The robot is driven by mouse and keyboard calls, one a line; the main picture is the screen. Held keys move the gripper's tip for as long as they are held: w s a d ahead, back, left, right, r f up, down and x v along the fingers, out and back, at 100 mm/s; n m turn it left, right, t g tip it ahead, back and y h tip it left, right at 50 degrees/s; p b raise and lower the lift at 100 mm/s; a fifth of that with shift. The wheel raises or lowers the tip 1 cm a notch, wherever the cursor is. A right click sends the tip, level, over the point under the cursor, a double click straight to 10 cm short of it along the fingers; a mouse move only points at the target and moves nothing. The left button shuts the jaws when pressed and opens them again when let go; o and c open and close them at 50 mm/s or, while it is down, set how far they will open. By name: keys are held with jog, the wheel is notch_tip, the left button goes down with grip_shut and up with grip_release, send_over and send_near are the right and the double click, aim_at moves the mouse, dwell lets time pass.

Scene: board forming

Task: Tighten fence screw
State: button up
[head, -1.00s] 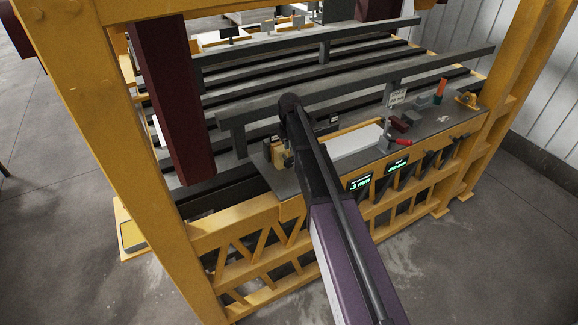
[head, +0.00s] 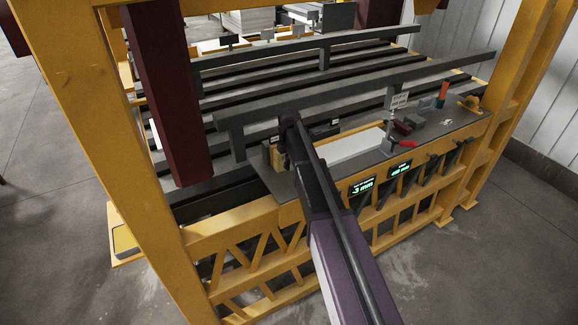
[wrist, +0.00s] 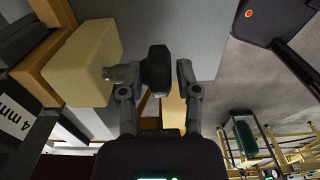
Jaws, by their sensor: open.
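A black round knob (wrist: 157,68), which looks like the fence screw's head, sits between the fingers of my gripper (wrist: 154,76) in the wrist view. My gripper is open. The left fingertip is at or very close to the knob, and I cannot tell if it touches. A gap shows between the knob and the right finger. A pale yellow block (wrist: 82,62) lies left of the knob. In the head view my arm hides the fingers and the knob; the pale block (head: 276,157) shows beside the arm's end.
A label reading 4 mm (wrist: 14,117) stands at the left. In the head view, a green display reads about 3 mm (head: 363,187). A red-handled clamp (head: 405,143) and an orange-topped item (head: 443,92) stand on the grey bench right of my arm. Yellow posts (head: 95,110) frame the machine.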

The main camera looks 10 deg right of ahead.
dwell(0.3)
grip_shut()
jog(key=shift+f+y, duration=0.1)
jog(key=shift+y, duration=0.3)
jog(key=shift+d+f+g+y+b, duration=0.2)
jog(key=shift+g+y+b, duration=0.35)
jog(key=shift+y, duration=0.55)
jog(key=y+b, duration=0.1)
jog(key=g+y+b, duration=0.1)
jog(key=y+b, duration=0.2)
jog(key=shift+w+d+f, duration=0.15)
jog(key=shift+d+f, duration=0.1)
jog(key=shift+f, duration=0.05)
jog(key=g+y+b, duration=0.1)
jog(key=y+b, duration=0.2)
jog(key=b, duration=0.1)
jog(key=shift+y, duration=0.3)
jog(key=shift+g+y+b, duration=0.35)
jog(key=shift+y+b, duration=0.15)
jog(key=shift+b, duration=0.15)
jog(key=shift+r, duration=0.15)
